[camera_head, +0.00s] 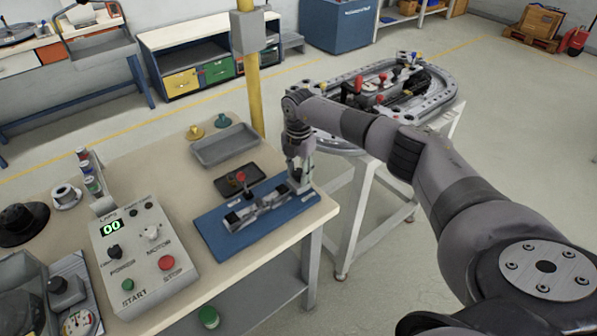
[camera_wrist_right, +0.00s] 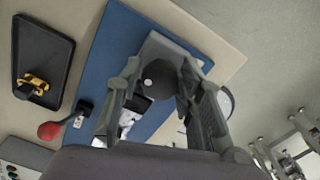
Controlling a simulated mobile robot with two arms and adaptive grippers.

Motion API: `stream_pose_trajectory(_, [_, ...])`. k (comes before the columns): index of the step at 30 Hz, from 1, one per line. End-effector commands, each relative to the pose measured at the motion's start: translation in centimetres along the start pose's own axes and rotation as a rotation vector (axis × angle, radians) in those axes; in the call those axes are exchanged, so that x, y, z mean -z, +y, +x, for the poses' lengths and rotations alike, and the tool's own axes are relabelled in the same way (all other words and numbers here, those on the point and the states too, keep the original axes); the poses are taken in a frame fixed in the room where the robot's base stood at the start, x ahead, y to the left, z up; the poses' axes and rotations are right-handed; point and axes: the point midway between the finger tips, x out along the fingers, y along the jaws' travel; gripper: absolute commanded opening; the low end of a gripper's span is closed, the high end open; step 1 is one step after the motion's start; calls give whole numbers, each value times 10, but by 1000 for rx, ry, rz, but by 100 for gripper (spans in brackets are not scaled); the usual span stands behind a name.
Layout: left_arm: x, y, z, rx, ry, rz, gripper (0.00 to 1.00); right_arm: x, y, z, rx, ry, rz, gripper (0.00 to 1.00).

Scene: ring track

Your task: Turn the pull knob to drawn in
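The pull knob (camera_wrist_right: 160,78) shows in the right wrist view as a dark round knob at the end of a grey fixture. In the head view this fixture (camera_head: 262,208) lies on a blue mat (camera_head: 222,236); the knob is hidden there behind my gripper. My right gripper (camera_head: 301,180) points down at the fixture's right end. In the right wrist view my right gripper (camera_wrist_right: 161,72) has its fingers apart, one on each side of the knob. A small gap shows at the left finger; contact on the right is unclear. My left gripper is out of view.
A red-ball lever (camera_wrist_right: 50,130) stands on the fixture beside the gripper. A dark tray (camera_head: 228,184) and a grey tray (camera_head: 224,147) lie behind the mat. A control box (camera_head: 140,250) stands left. The oval ring track (camera_head: 345,140) is on a separate stand behind my right arm.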

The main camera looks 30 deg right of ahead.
Motion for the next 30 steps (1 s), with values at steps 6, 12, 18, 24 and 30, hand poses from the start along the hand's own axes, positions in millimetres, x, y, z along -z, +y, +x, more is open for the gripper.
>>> stream_pose_trajectory(6, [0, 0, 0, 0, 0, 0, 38, 0, 0, 1, 2, 1, -1, 51])
stream_pose_trajectory(12, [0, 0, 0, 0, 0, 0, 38, 1, -1, 1, 3, 2, -1, 51])
stream_pose_trajectory(18, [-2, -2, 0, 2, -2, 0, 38, 1, 0, -7, 1, 1, -2, 51])
stream_pose_trajectory(24, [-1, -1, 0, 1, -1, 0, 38, 0, 0, -42, -2, 0, -2, 51])
stream_pose_trajectory(30, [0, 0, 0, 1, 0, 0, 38, 0, 0, -85, -2, 0, -1, 51])
